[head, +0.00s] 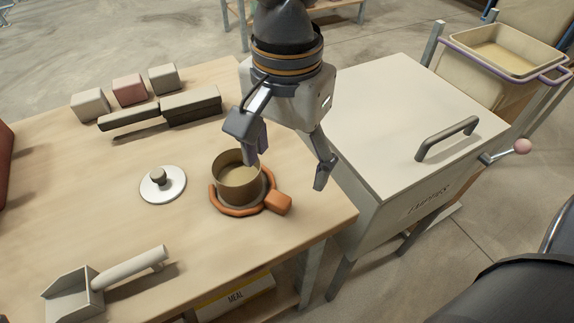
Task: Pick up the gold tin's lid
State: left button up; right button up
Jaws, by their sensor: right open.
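The gold tin (238,180) stands open and upright in an orange ring with a stubby handle (279,203) on the wooden table. A round whitish lid (153,190) with a dark bronze knob (158,175) lies flat on the table to the left of the tin, apart from it. My right gripper (286,172) comes down from the top with its fingers spread and empty. Its left finger overlaps the tin's rim in the picture; I cannot tell if it touches. My left gripper is out of view.
Three small blocks (129,90) and a dark-handled tool (190,107) lie at the back of the table (110,225). A pale scoop (75,294) lies at the front left. A white-lidded feed bin (385,110) with a bar handle stands right of the table.

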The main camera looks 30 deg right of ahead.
aim_at(163, 184)
jog(key=k, duration=1)
